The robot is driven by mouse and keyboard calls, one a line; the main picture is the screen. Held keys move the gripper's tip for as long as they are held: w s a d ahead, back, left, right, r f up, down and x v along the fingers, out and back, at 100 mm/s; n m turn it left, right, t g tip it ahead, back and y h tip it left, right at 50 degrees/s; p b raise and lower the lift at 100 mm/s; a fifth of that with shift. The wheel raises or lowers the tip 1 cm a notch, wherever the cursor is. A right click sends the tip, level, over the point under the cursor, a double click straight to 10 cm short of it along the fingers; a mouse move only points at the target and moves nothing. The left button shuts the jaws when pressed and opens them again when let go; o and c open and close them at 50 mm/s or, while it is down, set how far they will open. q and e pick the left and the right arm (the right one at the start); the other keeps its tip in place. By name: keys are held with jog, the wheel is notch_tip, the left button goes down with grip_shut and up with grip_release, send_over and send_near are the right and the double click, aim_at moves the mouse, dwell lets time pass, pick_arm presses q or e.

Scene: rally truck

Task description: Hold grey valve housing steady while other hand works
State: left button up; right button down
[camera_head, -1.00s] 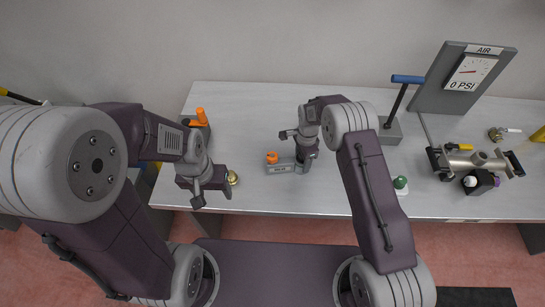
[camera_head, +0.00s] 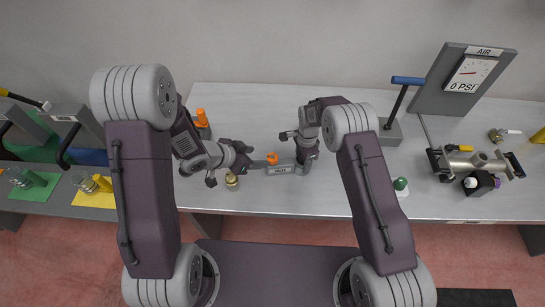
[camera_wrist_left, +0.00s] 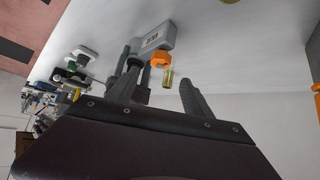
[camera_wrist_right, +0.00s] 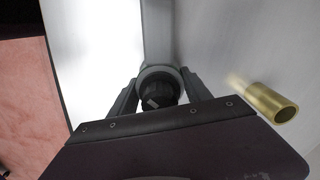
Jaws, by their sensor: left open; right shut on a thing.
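The grey valve housing (camera_head: 281,169) lies on the bench near the middle. My right gripper (camera_head: 303,163) is shut on its right end. The right wrist view shows a dark round end with a grey rim (camera_wrist_right: 158,88) between the fingers. An orange ring (camera_head: 272,158) is at the housing's left end. In the left wrist view the orange ring (camera_wrist_left: 161,60) has a short brass tube (camera_wrist_left: 168,78) sticking out. My left gripper (camera_head: 246,158) is open, its fingers pointing at the ring and housing (camera_wrist_left: 157,38) with a gap. Contact cannot be told.
A brass piece (camera_head: 231,181) stands just below my left gripper. An orange-topped part (camera_head: 201,118) stands behind it. A blue-handled lever (camera_head: 405,80) and a gauge board reading 0 PSI (camera_head: 472,75) are to the right. Bench space behind the housing is clear.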

aim_at(272, 157)
pick_arm(q)
jog(key=x, duration=1.1)
grip_shut()
